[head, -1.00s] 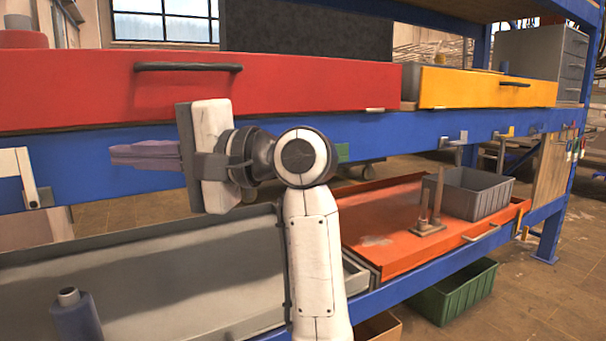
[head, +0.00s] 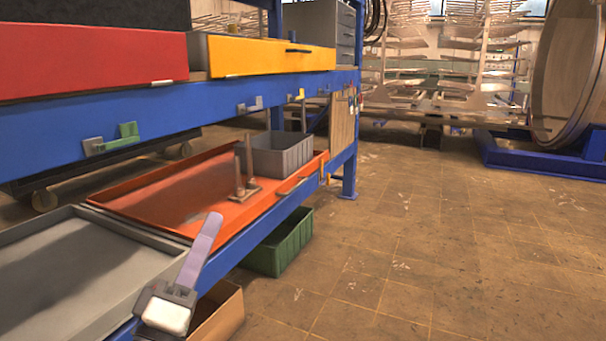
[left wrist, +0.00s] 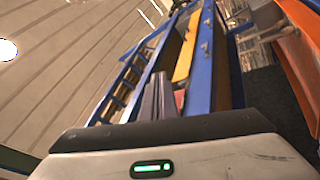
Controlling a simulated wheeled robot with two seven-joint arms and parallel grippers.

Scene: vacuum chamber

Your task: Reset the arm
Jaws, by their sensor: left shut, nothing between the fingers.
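My left gripper (head: 214,224) shows at the lower left of the head view, pointing up in the picture. Its long purple-grey fingers are together, with nothing between them. It appears in front of the edge between the grey tray (head: 60,262) and the orange tray (head: 150,192); I cannot tell its exact distance from them. The fingers (left wrist: 157,86) also show shut and empty in the left wrist view. Most of my left arm is out of the head view. My right gripper is not in view.
The blue rack (head: 90,128) holds a red drawer (head: 90,65) and a yellow drawer (head: 265,57). A grey bin (head: 283,155) stands on the orange tray. A green crate (head: 280,245) and a cardboard box (head: 222,318) are low down. The tiled floor at right is open.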

